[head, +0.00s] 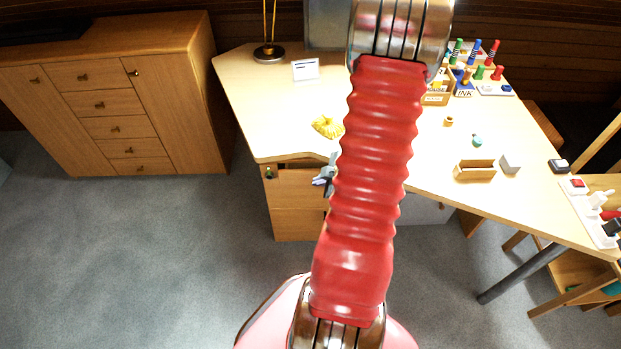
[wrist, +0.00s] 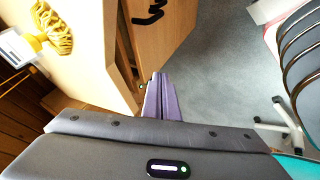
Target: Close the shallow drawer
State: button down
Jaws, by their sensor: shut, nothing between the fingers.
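A wooden drawer unit (head: 297,212) stands under the left part of the desk. Its upper edge lies just below the desk top, with a small dark knob or lock (head: 269,173) at the upper left. I cannot clearly tell which front is the shallow drawer or how far it stands out; my red arm hides part of the unit. My gripper (head: 323,181) is shut and empty, in front of the unit's upper part. In the wrist view its purple-grey fingers (wrist: 161,92) are together beside a wooden front (wrist: 168,40) with a black handle (wrist: 150,12). Contact is unclear.
The desk top (head: 265,110) carries a yellow braided object (head: 327,126), a small open wooden box (head: 475,170) and colourful stamp holders at the back right. A wooden cabinet (head: 110,105) stands at the left. Grey carpet (head: 150,260) in front is clear.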

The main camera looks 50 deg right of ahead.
send_near(301, 177)
notch_tip(301, 177, down, 4)
jog(key=a, duration=0.3)
jog(key=w+d, duration=0.2)
jog(key=shift+d+r, duration=0.15)
jog(key=shift+d, duration=0.25)
jog(key=shift+w+d, duration=0.2)
jog(key=shift+d, duration=0.1)
